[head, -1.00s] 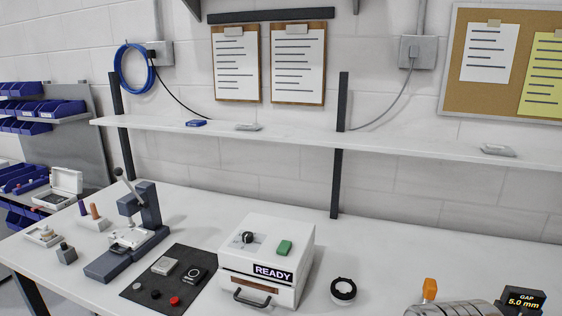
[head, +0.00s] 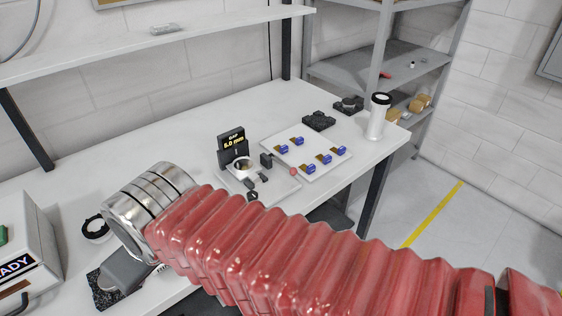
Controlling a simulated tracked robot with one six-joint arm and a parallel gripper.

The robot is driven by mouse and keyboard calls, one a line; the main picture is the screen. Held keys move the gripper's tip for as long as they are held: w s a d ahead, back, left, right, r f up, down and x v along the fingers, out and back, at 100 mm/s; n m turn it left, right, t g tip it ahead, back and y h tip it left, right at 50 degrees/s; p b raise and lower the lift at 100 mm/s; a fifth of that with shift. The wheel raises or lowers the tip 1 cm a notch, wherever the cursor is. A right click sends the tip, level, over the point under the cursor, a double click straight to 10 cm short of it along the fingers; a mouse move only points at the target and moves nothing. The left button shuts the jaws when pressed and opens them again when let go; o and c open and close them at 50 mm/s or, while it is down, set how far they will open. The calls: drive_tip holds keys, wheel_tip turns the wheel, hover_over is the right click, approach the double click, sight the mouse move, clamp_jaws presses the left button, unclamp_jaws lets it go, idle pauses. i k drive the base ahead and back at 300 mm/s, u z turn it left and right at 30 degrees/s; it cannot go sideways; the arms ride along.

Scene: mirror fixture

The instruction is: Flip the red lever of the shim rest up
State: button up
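A pale plate (head: 281,189) with a black display (head: 233,147) reading a gap of 5.0 mm stands mid-table in the head view. Small dark parts and a ring sit on it. A small red knob (head: 292,171) shows at its right side; it looks like the red lever's end, but its tilt is too small to tell. I cannot say for sure which part is the shim rest. My arm's red bellows crosses in front and ends in a silver ringed section at left.
A white tray (head: 333,169) with several blue-and-brown parts lies right of the plate. Behind it are black blocks (head: 318,121) and a white cylinder (head: 379,117). A black ring (head: 96,228) and white box (head: 28,250) are at left. A shelf (head: 150,42) runs above the table.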

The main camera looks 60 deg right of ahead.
sight(293, 171)
drive_tip(key=u, duration=1)
drive_tip(key=k, duration=1.4)
drive_tip(key=z, duration=1)
drive_tip(key=i, duration=0.8)
drive_tip(key=z, duration=0.05)
